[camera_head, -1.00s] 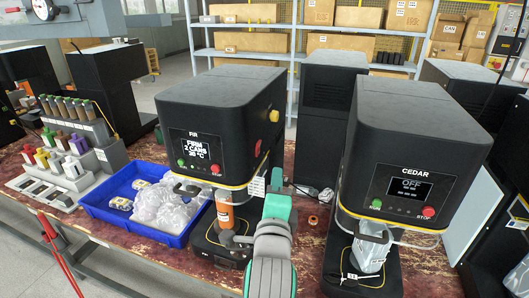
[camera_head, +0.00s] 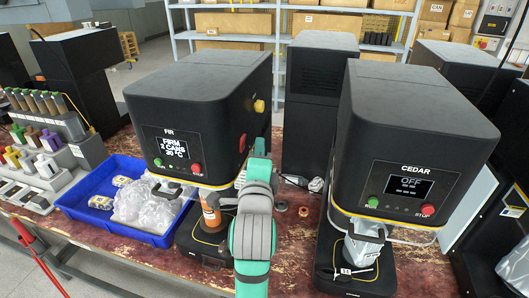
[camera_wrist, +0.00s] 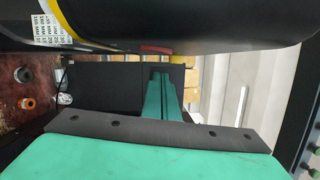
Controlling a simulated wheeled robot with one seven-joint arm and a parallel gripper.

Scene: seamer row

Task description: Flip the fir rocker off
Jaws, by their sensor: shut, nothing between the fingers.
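My gripper (camera_head: 259,150) is beside that side, close to the red part in the picture. In the wrist view my gripper (camera_wrist: 160,76) has its teal fingers together and empty, pointing toward the red part; contact cannot be told.
A yellow knob (camera_head: 259,106) sits higher on the same side. The CEDAR machine (camera_head: 410,140), screen OFF, stands to the right. A blue tray (camera_head: 75,208) with clear bags is at left. An orange can (camera_head: 211,215) stands under the FIR head.

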